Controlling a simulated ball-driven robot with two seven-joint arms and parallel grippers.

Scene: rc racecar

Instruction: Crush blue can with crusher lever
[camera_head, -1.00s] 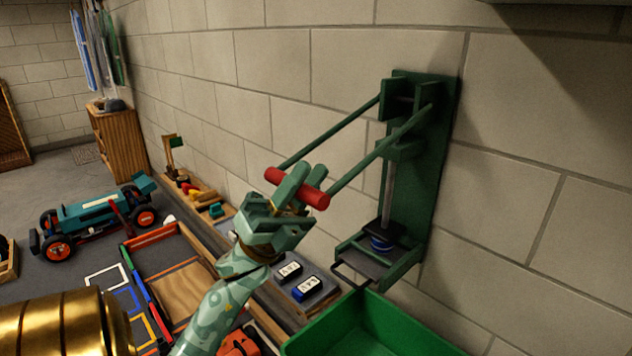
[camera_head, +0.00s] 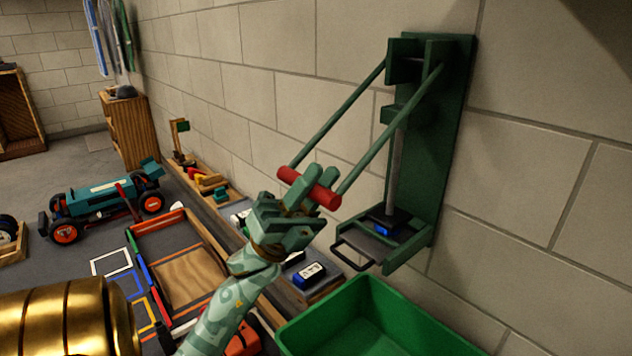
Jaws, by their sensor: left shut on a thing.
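The green can crusher (camera_head: 452,130) is fixed to the block wall at the right. Its two long green lever arms (camera_head: 345,113) slope down to the left and end in a red handle bar (camera_head: 327,197). My left gripper (camera_head: 312,188) is shut on the red handle. The blue can (camera_head: 385,228) is at the bottom of the crusher, low and largely hidden under the dark press plate (camera_head: 391,216). It looks flattened, but how far I cannot tell. My right gripper is not in view.
A green bin (camera_head: 340,305) stands open below the crusher. A teal racecar (camera_head: 105,195) is on the floor at the left. A wooden cabinet (camera_head: 130,130) stands by the wall. Small boxes (camera_head: 309,275) lie on the ledge under my left arm.

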